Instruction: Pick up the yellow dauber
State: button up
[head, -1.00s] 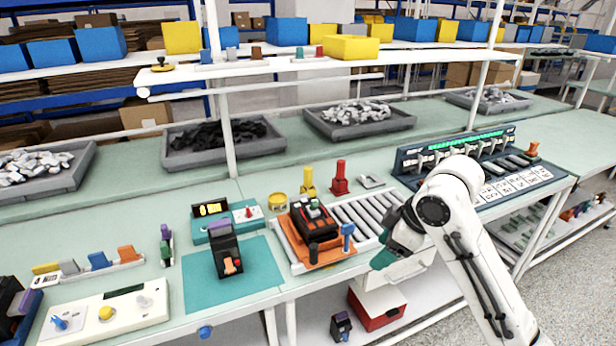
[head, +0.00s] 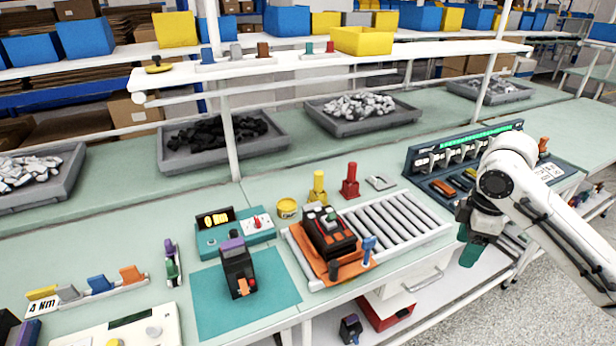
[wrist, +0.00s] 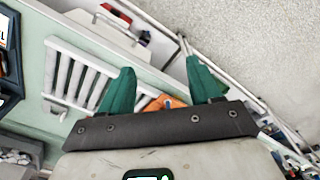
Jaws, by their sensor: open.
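The yellow dauber (head: 318,187) stands upright on the green bench, left of a similar red dauber (head: 350,181) and behind the orange tray (head: 322,270). A low round yellow pot (head: 287,208) sits just left of it. My gripper (head: 471,254) is at the right, by the bench's front edge, well to the right of the dauber and nearer the front. In the wrist view my gripper (wrist: 161,70) has two green fingers spread apart with nothing held between them. I cannot make out the yellow dauber in the wrist view.
A black breaker sits on the orange tray at the left end of a roller track (head: 395,225). A dark panel with a green strip (head: 465,150) stands behind my arm. A teal mat (head: 270,305) and a teal tester (head: 235,235) lie left. A shelf post (head: 230,120) rises behind.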

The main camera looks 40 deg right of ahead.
aim_at(318, 176)
jog(key=i, duration=1.65)
